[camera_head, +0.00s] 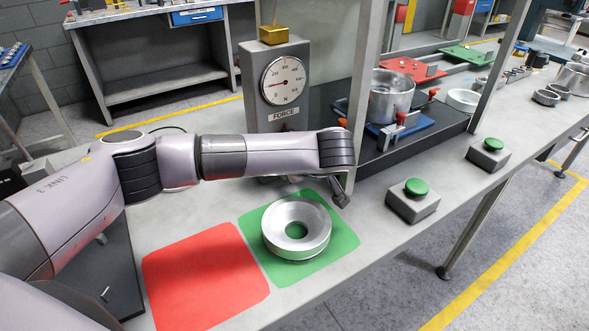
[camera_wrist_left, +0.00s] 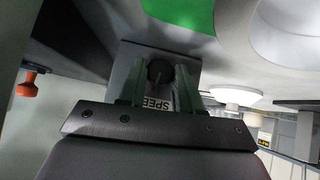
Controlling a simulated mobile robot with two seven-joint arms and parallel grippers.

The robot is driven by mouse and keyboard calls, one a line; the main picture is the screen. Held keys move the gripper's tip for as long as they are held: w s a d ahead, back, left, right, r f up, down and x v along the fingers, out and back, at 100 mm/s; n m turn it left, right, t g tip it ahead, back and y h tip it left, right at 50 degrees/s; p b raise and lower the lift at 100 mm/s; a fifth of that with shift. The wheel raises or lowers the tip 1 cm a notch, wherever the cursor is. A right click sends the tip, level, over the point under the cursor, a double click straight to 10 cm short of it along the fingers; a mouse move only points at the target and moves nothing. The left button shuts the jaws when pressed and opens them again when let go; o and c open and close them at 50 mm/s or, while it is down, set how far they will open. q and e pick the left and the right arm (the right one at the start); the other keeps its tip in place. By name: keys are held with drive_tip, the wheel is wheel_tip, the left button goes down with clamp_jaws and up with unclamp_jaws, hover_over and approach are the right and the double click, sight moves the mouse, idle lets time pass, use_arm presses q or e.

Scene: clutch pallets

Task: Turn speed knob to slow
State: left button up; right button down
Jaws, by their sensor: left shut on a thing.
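The black speed knob (camera_wrist_left: 160,71) sits on a grey box face (camera_wrist_left: 136,58) with a partly hidden label reading "SPEE" (camera_wrist_left: 158,103), upside down in the left wrist view. My left gripper (camera_wrist_left: 159,82) has one finger on each side of the knob and is shut on it. In the head view the end of my left arm hides the knob, and only a small part of the gripper (camera_head: 341,191) shows below the wrist. The knob's pointer setting cannot be made out. My right gripper is in neither view.
A grey FORCE gauge (camera_head: 283,82) stands behind my left arm. A metal ring (camera_head: 277,243) lies on a green mat (camera_head: 344,236) beside a red mat (camera_head: 205,277). Two green-button boxes (camera_head: 413,204) (camera_head: 488,154) stand at the right. A metal frame post (camera_head: 367,75) rises close to my left wrist.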

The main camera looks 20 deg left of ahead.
use_arm(q)
drive_tip(key=t+b, duration=0.1)
drive_tip(key=b, duration=0.1)
drive_tip(key=n+t+h+b, duration=0.1)
drive_tip(key=b, duration=0.1)
drive_tip(key=shift+s+a+f+b, duration=0.15)
drive_tip(key=shift+f+b, duration=0.2)
drive_tip(key=shift+b, duration=0.05)
drive_tip(key=n+t+h+b, duration=0.1)
drive_tip(key=b, duration=0.3)
drive_tip(key=shift+s, duration=0.1)
drive_tip(key=shift+t+b, duration=0.5)
drive_tip(key=shift+b, duration=0.2)
drive_tip(key=shift+r+n+b, duration=0.15)
drive_tip(key=shift+n+b, duration=0.15)
drive_tip(key=shift+b, duration=0.05)
drive_tip(key=o, duration=1)
drive_tip(key=shift+r, duration=0.1)
drive_tip(key=shift+o, duration=0.2)
drive_tip(key=shift+v, duration=3.6)
